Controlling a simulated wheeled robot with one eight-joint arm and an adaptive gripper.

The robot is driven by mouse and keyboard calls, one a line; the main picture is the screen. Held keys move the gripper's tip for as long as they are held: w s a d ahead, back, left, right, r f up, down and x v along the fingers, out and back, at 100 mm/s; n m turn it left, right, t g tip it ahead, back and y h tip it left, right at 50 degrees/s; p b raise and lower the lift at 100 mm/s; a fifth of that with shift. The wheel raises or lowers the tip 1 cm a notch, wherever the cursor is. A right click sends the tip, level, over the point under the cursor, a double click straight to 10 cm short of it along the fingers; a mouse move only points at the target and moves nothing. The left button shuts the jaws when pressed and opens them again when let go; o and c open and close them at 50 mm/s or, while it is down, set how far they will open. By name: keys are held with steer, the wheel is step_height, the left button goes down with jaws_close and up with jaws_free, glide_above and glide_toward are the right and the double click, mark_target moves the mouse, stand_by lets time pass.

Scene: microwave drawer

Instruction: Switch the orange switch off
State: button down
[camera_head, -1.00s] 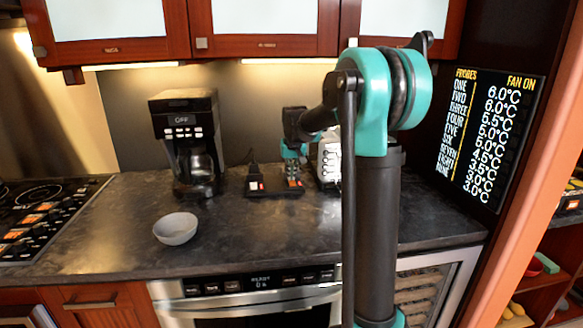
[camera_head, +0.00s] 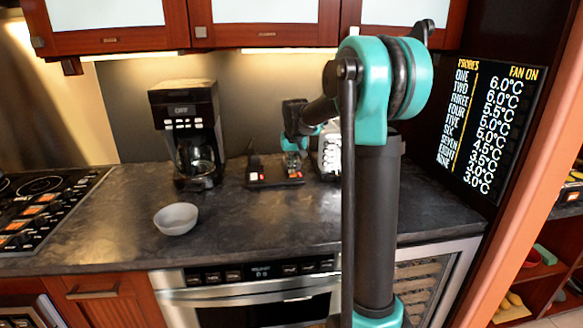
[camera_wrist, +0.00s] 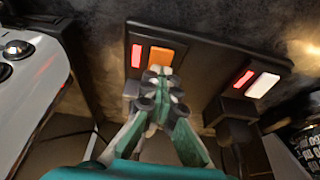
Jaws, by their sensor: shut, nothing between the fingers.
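The orange switch (camera_wrist: 160,58) is on a black power strip (camera_wrist: 205,48) in the wrist view, with a lit red light (camera_wrist: 137,55) beside it. My gripper (camera_wrist: 160,74) is shut and empty. Its fingertips are at the near edge of the orange switch and cover a little of it; I cannot tell whether they touch. In the head view the power strip (camera_head: 262,183) lies on the counter towards the back wall, and my gripper (camera_head: 294,163) is over its right part.
A white switch (camera_wrist: 262,85) with its own red light is on the same strip, with a plug below it. A white appliance (camera_wrist: 24,85) stands close on the left in the wrist view. A coffee maker (camera_head: 187,130) and grey bowl (camera_head: 176,218) are on the counter.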

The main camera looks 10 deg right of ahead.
steer(key=shift+s, duration=0.6)
steer(key=v, duration=1.3)
steer(key=shift+w+r, duration=0.2)
steer(key=shift+r, duration=0.3)
steer(key=x, duration=1.4)
steer(key=shift+w+d+r, duration=0.15)
steer(key=shift+w, duration=0.15)
